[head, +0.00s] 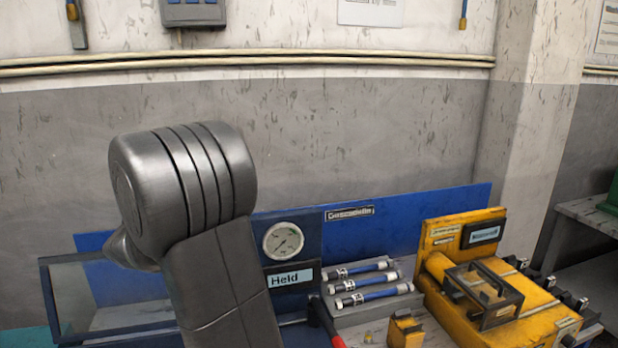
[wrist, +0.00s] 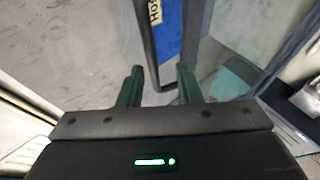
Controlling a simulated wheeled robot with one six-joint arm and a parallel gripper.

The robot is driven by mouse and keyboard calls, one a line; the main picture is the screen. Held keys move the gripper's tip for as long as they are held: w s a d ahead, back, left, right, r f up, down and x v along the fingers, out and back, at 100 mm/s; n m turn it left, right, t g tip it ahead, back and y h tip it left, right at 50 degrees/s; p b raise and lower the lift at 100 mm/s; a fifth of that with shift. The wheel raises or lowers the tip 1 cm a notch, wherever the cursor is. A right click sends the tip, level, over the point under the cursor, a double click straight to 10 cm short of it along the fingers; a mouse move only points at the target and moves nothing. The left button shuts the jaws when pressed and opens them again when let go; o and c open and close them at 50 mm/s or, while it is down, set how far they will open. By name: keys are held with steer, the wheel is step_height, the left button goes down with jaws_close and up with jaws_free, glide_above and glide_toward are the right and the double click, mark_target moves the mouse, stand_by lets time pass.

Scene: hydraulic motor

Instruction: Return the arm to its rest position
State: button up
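My arm (head: 215,235) stands folded up in front of the bench in the head view, with its large grey joint at the upper left. My gripper is not visible in the head view. In the wrist view my gripper (wrist: 157,84) shows two dark green fingers set well apart. The gap between them is empty. A blue panel (wrist: 170,28) with a partly cut-off label lies beyond the fingers, and a green light glows on the gripper body.
A pressure gauge (head: 283,241) sits above a "Held" label (head: 289,278). Several blue cylinders (head: 370,283) lie on a grey block. A yellow machine (head: 490,290) stands at the right. A glass-sided frame (head: 110,297) is left of my arm. The wall behind has pipes (head: 300,62).

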steer(key=shift+s+f, duration=0.15)
steer(key=shift+s, duration=0.25)
